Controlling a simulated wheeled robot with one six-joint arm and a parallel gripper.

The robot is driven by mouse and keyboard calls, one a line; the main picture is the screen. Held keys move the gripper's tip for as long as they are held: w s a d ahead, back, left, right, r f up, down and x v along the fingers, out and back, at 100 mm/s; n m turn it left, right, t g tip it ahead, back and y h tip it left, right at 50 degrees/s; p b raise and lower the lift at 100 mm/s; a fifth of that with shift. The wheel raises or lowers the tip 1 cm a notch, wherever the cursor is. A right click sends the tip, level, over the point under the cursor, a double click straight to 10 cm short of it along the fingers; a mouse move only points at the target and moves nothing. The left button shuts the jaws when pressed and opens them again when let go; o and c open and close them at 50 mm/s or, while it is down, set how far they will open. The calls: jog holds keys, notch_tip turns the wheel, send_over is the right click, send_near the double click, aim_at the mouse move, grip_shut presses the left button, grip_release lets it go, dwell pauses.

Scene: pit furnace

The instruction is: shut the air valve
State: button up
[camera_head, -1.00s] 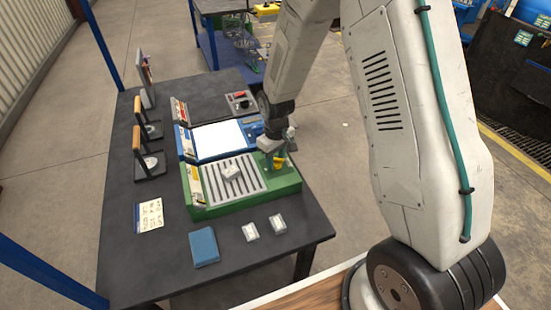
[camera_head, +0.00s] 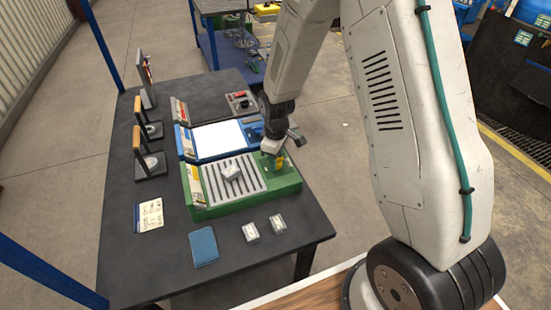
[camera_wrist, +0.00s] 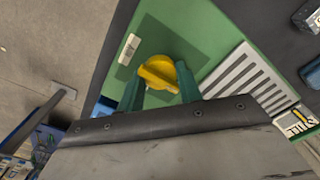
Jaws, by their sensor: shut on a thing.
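The air valve appears to be a round yellow knob (camera_wrist: 158,72) with a raised grip, on a green panel (camera_wrist: 215,25) in the wrist view. In the head view, the green panel (camera_head: 240,205) lies on a dark table, and a little of the yellow knob (camera_head: 280,164) shows below my gripper (camera_head: 273,153). My gripper (camera_wrist: 163,92) has its two teal fingers on either side of the knob, shut on it. The fingers partly hide the knob's sides. A small white label (camera_wrist: 129,48) is on the panel beside the knob.
A slotted grey grille (camera_head: 245,184) with a small white block (camera_head: 231,172) is left of the knob. A blue unit (camera_head: 188,152) stands behind. Two white blocks, a blue pad (camera_head: 203,246) and a note (camera_head: 149,214) lie on the table (camera_head: 125,260).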

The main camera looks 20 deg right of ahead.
jog(key=o, duration=1)
notch_tip(320, 180, up, 8)
jog(key=shift+f, duration=0.1)
